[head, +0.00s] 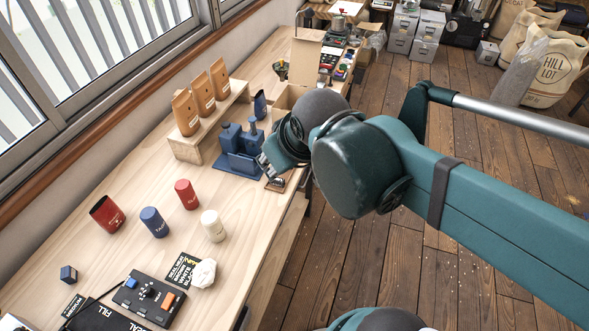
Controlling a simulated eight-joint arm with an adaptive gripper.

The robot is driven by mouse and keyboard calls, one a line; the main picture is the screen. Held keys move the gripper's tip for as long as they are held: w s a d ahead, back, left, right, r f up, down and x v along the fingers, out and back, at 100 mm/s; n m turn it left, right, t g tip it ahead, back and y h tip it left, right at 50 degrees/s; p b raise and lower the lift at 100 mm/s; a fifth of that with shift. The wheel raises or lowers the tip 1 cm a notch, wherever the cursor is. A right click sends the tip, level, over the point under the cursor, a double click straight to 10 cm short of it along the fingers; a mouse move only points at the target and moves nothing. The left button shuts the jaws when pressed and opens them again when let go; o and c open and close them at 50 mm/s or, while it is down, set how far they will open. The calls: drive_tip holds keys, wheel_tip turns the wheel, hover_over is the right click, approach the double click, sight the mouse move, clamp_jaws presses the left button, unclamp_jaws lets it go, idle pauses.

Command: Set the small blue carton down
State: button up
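The arm's wrist and cables partly cover my gripper. Its fingers are too small and hidden to tell whether they are open or shut, or whether they hold anything.
Brown bags (186,112) stand on a wooden riser (205,142). A black control box (150,300) lies in front.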

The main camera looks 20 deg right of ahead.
drive_tip(key=shift+s+d+f+m, duration=0.35)
drive_tip(key=shift+s+d+m, duration=0.35)
drive_tip(key=shift+s, duration=0.1)
drive_tip(key=shift+s+d+f+m, duration=0.3)
drive_tip(key=shift+s+d+m, duration=0.4)
drive_tip(key=shift+s, duration=0.1)
drive_tip(key=o, duration=2.1)
drive_tip(key=shift+w+a+f+m, duration=0.1)
drive_tip(key=shift+w+a+m, duration=0.1)
drive_tip(key=shift+m, duration=0.1)
drive_tip(key=shift+c, duration=0.2)
drive_tip(key=shift+o, duration=1)
drive_tip(key=shift+w+a+m, duration=0.1)
drive_tip(key=shift+w+m, duration=0.1)
drive_tip(key=shift+m, duration=0.2)
drive_tip(key=w+a+f+m+y+p, duration=0.2)
drive_tip(key=a+m, duration=0.4)
drive_tip(key=m, duration=0.7)
drive_tip(key=w+a+f+m+y+p, duration=0.3)
drive_tip(key=w+m, duration=0.4)
drive_tip(key=m, duration=0.6)
wheel_tip(320, 180, down, 2)
drive_tip(key=a+p, duration=0.1)
drive_tip(key=a, duration=0.1)
drive_tip(key=shift+a+f+m, duration=0.25)
drive_tip(key=shift+a+m, duration=0.15)
